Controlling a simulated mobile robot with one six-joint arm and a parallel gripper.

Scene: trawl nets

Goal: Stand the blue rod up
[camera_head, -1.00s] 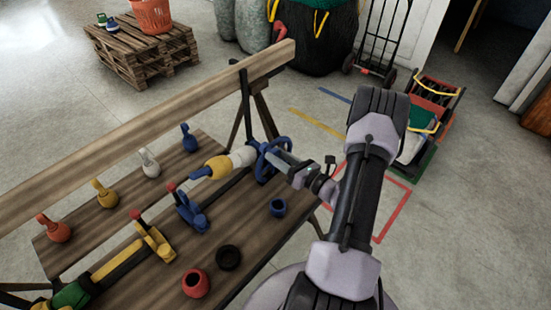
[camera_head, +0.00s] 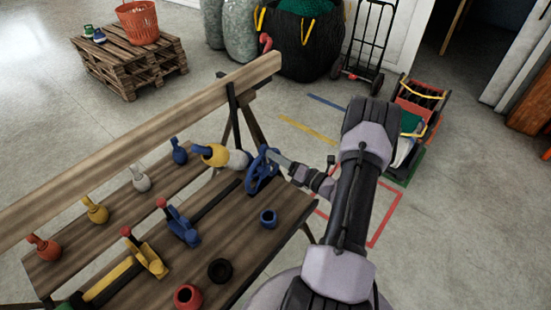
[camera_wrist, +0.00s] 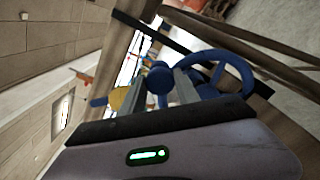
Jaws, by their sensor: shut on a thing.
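The blue rod (camera_head: 197,150) shows its blue end at the left, with a yellow bulb (camera_head: 214,155) and a white bulb (camera_head: 239,161) beside it. It leans over the bench's right part, not upright. My gripper (camera_head: 278,158) is shut on it from the right; the grip is partly hidden behind a blue spoked wheel (camera_head: 262,172). In the wrist view, a rounded blue part (camera_wrist: 160,80) sits between my grey fingers (camera_wrist: 160,92), and the yellow bulb (camera_wrist: 118,98) lies left of them. The wheel's ring (camera_wrist: 243,65) is close at their right.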

